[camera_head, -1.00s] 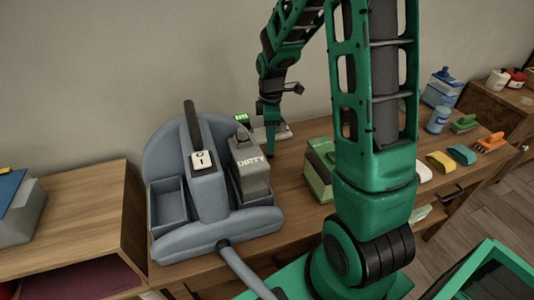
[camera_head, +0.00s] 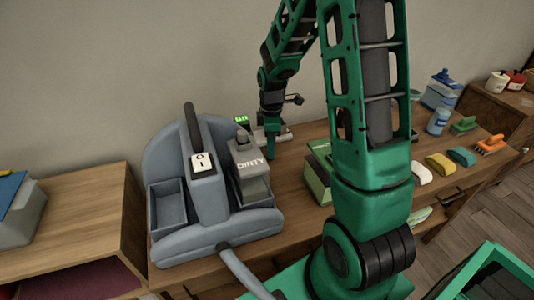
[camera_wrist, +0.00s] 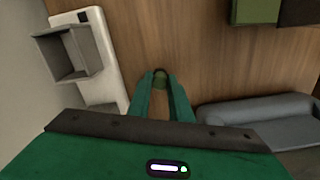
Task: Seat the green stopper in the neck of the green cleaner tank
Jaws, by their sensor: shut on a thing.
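My gripper (camera_wrist: 160,76) is shut on the green stopper (camera_wrist: 160,82), a small round dark green piece between its fingertips in the wrist view. It is over bare wooden table top. In the head view my gripper (camera_head: 273,153) hangs just right of the grey machine, and the stopper is too small to make out. The green cleaner tank (camera_head: 317,184) is a boxy green container on the table, right of my gripper. My arm hides part of it, and its neck cannot be made out. A green block at the wrist view's top edge (camera_wrist: 256,10) looks like this tank.
The grey cleaning machine (camera_head: 215,240) with a tank marked DIRTY (camera_head: 250,165) stands close on the left. A pale device with a grey open box (camera_wrist: 78,53) is near the wall. Brushes and sponges (camera_head: 462,156) lie at the right. Bare table separates the machine and green tank.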

